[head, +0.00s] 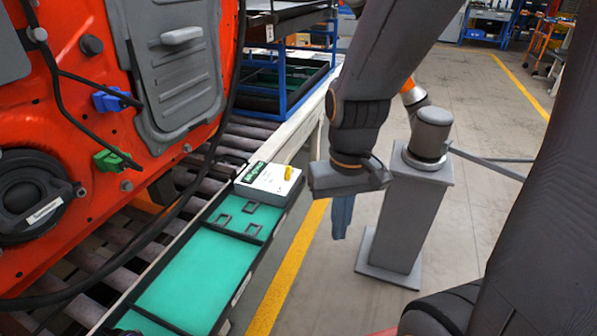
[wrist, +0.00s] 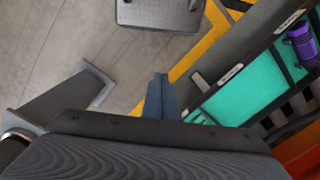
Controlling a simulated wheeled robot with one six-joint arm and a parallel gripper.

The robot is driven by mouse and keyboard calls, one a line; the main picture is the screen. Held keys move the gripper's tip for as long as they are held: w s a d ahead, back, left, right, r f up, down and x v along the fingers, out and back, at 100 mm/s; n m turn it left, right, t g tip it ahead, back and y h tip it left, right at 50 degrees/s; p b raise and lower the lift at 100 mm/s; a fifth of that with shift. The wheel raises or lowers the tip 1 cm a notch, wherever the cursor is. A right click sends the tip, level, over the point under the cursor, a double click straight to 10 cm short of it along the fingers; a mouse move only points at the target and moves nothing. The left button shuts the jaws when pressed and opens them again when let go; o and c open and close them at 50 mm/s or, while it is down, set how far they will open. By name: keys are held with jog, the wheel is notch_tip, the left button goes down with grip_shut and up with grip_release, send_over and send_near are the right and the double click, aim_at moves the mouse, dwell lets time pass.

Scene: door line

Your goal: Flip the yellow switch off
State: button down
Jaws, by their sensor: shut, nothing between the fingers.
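The yellow switch (head: 288,173) is a small yellow lever on a white box (head: 268,180) with a green label, at the far end of the teal tray in the head view. The lever appears to stand up, leaning a little; its on or off setting cannot be told. My gripper (head: 339,236) is to the right of the box, pointing down beyond the rail's edge, with empty floor below. In the wrist view my gripper (wrist: 160,77) shows blue fingers together with nothing between them. The switch does not show in the wrist view.
A teal tray (head: 195,283) lies along the roller conveyor (head: 190,178), beside an orange door panel (head: 100,60). A grey post (head: 412,220) stands on the floor right of my gripper.

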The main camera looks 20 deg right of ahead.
jog(key=w+a+f+m+g+y+b, duration=0.2)
jog(key=w+f+m+g+y+b, duration=0.15)
jog(key=f+b, duration=0.2)
jog(key=m+t+y+b, duration=0.6)
jog(key=t+y+b, duration=0.55)
jog(key=y, duration=0.25)
send_near(288, 173)
jog(key=shift+n, duration=0.25)
jog(key=d, duration=0.1)
jog(key=w+d, duration=0.1)
jog(key=d, duration=0.2)
jog(key=shift+w+d+f+p, duration=0.3)
jog(key=shift+w+f+p, duration=0.05)
jog(key=x, duration=1)
jog(key=shift+a, duration=0.1)
jog(key=shift+a, duration=0.1)
jog(key=shift+n, duration=0.3)
